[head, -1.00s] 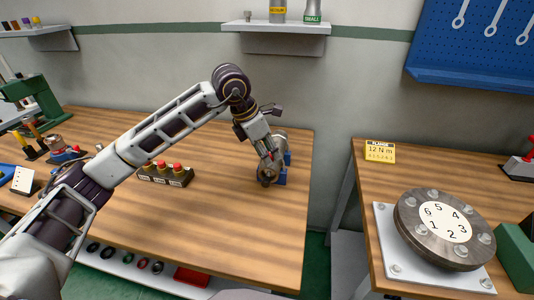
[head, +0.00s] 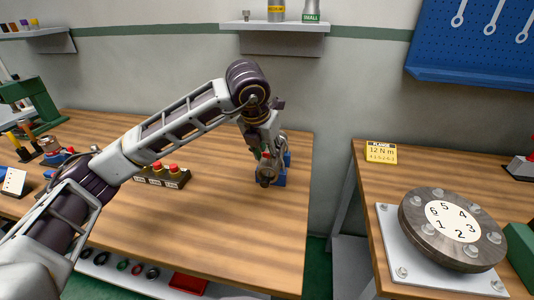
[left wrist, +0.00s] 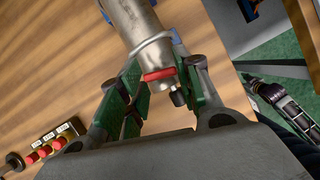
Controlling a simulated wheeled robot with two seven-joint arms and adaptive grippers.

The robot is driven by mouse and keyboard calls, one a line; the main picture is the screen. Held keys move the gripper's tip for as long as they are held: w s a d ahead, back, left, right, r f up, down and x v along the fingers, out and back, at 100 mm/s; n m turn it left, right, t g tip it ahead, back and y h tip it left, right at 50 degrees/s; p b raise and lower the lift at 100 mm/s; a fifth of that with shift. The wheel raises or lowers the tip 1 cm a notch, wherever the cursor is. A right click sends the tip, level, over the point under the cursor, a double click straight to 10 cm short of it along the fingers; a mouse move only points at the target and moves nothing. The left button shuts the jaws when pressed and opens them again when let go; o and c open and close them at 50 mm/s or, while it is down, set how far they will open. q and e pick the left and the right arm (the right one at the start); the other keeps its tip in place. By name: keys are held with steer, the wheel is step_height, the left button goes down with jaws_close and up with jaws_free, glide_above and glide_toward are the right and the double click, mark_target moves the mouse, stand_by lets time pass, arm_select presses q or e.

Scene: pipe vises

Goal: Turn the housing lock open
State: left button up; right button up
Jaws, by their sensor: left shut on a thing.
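The housing (left wrist: 135,22) is a grey metal cylinder in the left wrist view, with a red piece (left wrist: 160,75) across its near end and a small black knob (left wrist: 178,98) beside it. The red piece looks like the lock. In the head view the housing's round end (head: 266,175) sits at a blue vise (head: 281,176). My left gripper (left wrist: 154,58) has its green-padded fingers on both sides of the housing's red end and is shut on it. Exact finger contact is partly hidden. A dark arm (left wrist: 285,105), apparently my right, shows small at the right; its jaws are unclear.
A box with red buttons (head: 162,176) stands on the wooden bench left of the vise. The bench's right edge is close to the vise, with a gap before the second bench. That bench holds a numbered flange (head: 452,228) and yellow card (head: 381,152).

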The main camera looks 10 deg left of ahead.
arm_select(q)
steer(key=shift+d+n+y+b, duration=0.1)
steer(key=shift+n+y+b, duration=0.45)
steer(key=shift+n, duration=0.95)
arm_select(e)
steer(key=shift+w+a+r, duration=0.1)
steer(key=shift+a+r, duration=0.1)
steer(key=shift+r, duration=0.4)
steer(key=shift+w+a+r, duration=0.15)
steer(key=shift+r, duration=0.45)
steer(key=shift+w+a+r, duration=0.1)
steer(key=shift+a+r, duration=0.1)
steer(key=shift+r, duration=0.4)
arm_select(q)
steer(key=o, duration=1)
steer(key=shift+s+r, duration=0.1)
steer(key=shift+r, duration=0.05)
steer(key=shift+v, duration=5.8)
steer(key=shift+d, duration=0.1)
